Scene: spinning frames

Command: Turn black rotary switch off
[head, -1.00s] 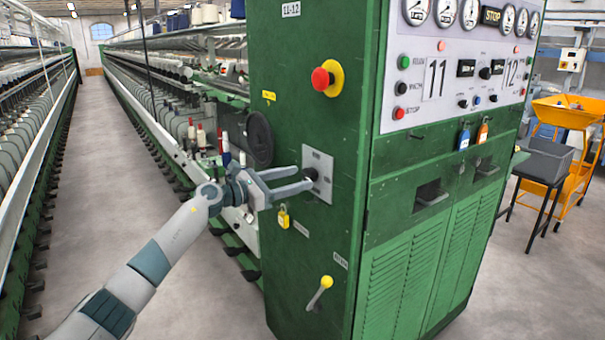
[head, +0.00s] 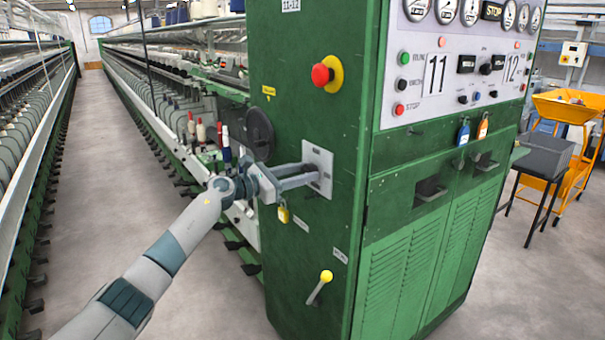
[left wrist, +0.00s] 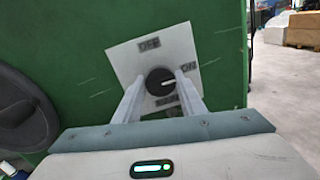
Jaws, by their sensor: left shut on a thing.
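The black rotary switch (left wrist: 157,80) sits on a pale square plate (left wrist: 124,62) on the green cabinet's side. In the left wrist view, OFF is printed at the plate's top and ON at its right. The knob's white mark points right, towards the ON side. My left gripper (left wrist: 161,86) is shut on the knob, one finger on each side. In the head view my left gripper (head: 312,174) reaches the plate (head: 319,156) from the left, and its fingers hide the knob. My right gripper is not in view.
A dark handwheel (head: 259,133) is at the panel's left edge. The left aisle floor (head: 115,180) is clear.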

